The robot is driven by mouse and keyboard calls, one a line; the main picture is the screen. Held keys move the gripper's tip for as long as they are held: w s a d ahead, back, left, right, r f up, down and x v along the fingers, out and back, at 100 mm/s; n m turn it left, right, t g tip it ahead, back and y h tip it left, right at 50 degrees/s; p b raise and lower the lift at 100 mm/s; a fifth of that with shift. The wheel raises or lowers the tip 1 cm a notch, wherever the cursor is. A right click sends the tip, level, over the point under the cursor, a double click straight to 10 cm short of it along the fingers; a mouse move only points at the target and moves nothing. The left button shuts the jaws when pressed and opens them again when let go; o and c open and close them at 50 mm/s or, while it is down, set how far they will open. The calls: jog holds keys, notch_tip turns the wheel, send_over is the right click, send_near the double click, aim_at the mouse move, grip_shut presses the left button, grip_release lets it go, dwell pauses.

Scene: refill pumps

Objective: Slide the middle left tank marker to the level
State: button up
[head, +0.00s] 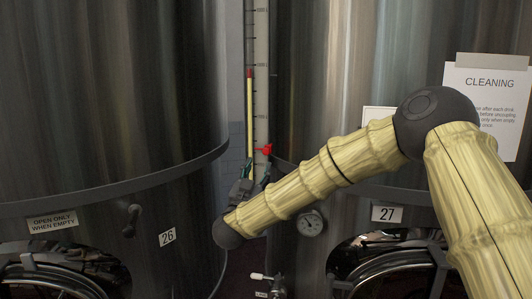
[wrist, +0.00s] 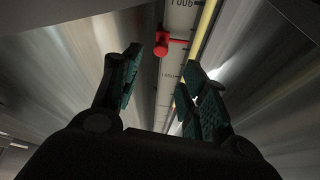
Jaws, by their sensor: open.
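The red tank marker (head: 264,149) sits on a pale vertical scale (head: 261,60) between two steel tanks. Beside the scale, on its left, stands a yellow level column (head: 249,115) with a red top end (head: 249,73), well above the marker. My gripper (head: 256,168) is open and just below the marker. In the wrist view the marker (wrist: 172,44) shows beyond the open, empty fingertips (wrist: 164,63), nearer the left finger. The yellow column (wrist: 207,28) runs beyond the right finger. I cannot tell whether a finger touches the marker.
Tank 26 (head: 110,80) stands left and tank 27 (head: 390,50) right, leaving a narrow gap. Their dark rims (head: 150,181) jut out near my gripper. A gauge (head: 310,223) and a small valve (head: 268,277) are lower down. A cleaning notice (head: 487,95) hangs at right.

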aim_at(266, 152)
jog(key=p+x, duration=0.4)
jog(key=x, duration=0.6)
jog(key=shift+f, duration=0.1)
grip_shut()
